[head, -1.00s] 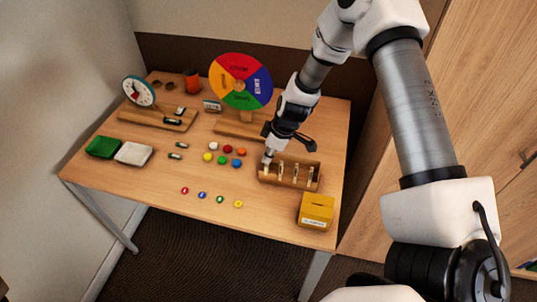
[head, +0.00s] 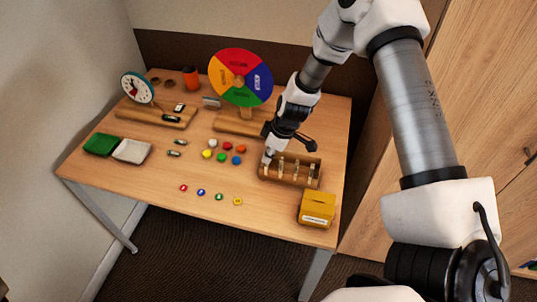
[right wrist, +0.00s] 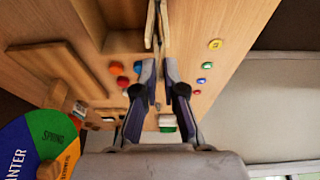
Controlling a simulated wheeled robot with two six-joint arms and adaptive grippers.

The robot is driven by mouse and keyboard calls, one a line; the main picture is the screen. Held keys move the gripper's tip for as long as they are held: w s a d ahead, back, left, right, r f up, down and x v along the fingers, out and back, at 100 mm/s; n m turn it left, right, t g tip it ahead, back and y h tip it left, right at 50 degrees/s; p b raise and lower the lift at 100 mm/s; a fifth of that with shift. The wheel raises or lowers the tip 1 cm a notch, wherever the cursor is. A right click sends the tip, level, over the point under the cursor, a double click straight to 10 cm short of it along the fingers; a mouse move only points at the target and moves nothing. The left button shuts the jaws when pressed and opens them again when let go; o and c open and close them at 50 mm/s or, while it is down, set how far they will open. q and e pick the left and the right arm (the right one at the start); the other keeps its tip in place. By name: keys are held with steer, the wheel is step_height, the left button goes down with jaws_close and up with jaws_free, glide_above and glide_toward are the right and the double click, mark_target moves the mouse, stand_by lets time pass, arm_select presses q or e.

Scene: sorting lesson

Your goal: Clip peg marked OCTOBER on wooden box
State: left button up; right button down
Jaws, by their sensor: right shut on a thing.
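My right gripper (head: 268,158) is at the box's left end, pointing down. In the right wrist view its fingers (right wrist: 160,68) are shut on a wooden peg (right wrist: 156,28). The peg lies close to the edge of the wooden box (right wrist: 124,40); I cannot tell whether it grips the wall. No lettering on the peg is readable. My left gripper is not in view.
A yellow slotted box (head: 317,210) stands in front of the wooden box. A colour wheel (head: 240,77) stands behind. The front left of the table is clear.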

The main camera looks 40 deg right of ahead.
steer(key=c, duration=1.2)
jaws_free()
steer(key=v, duration=1.2)
